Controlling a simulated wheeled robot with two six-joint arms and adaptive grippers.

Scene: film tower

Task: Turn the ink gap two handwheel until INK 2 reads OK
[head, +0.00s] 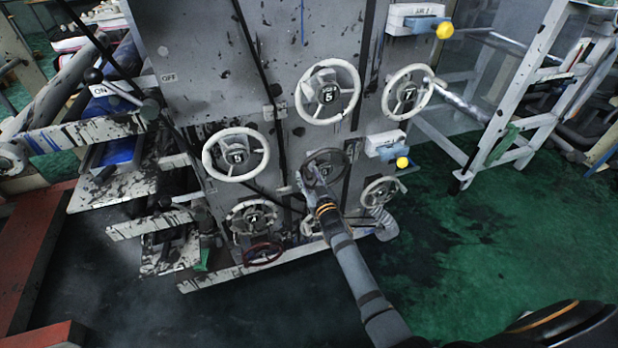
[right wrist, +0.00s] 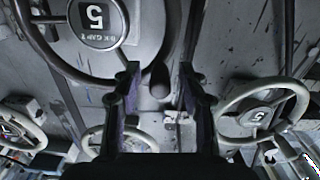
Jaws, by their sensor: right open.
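The dark grey handwheel (head: 325,168) is low in the middle of the machine face; its hub label is too small to read in the head view. In the right wrist view a dark wheel (right wrist: 95,75) fills the upper left, its upside-down hub label (right wrist: 97,20) showing "GAP" and a large digit. My right gripper (head: 307,185) is at this wheel's lower left rim. Its fingers (right wrist: 158,100) are open, with a dark knob (right wrist: 160,78) between their tips; contact cannot be told. A white box (head: 416,18) with a yellow lamp has a blurred label seemingly ending in 2. My left gripper is not in view.
Pale handwheels surround the dark one: one left (head: 236,155), one above (head: 328,91), one upper right (head: 407,91), one lower right (head: 383,192). A second box (head: 385,145) with a yellow lamp is close by. A white frame (head: 520,110) stands right; green floor (head: 500,250) is clear.

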